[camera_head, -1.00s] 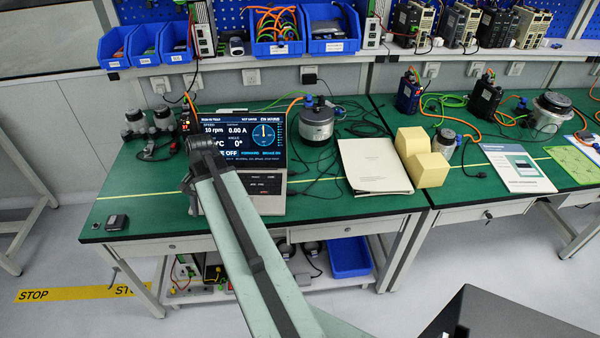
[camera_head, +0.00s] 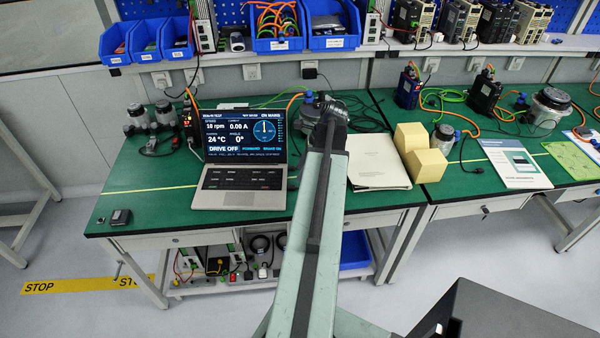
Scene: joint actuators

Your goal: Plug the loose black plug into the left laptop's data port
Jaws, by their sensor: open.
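The open laptop (camera_head: 240,178) stands on the left green workbench, its screen showing a drive readout with "DRIVE OFF". Its side ports are too small to make out. A small black piece (camera_head: 480,174) at a cable end lies near the front of the right bench; I cannot tell whether it is the loose plug. Dark cables (camera_head: 165,149) lie by the small motors left of the laptop, and no loose plug can be made out there. My arm rises from the bottom edge, and its far end is right of the laptop. My gripper cannot be seen beyond it.
A booklet (camera_head: 378,165) and yellow blocks (camera_head: 428,168) are right of my arm. A small dark box (camera_head: 120,217) lies at the bench's left front corner. Motors and cables fill the bench's rear.

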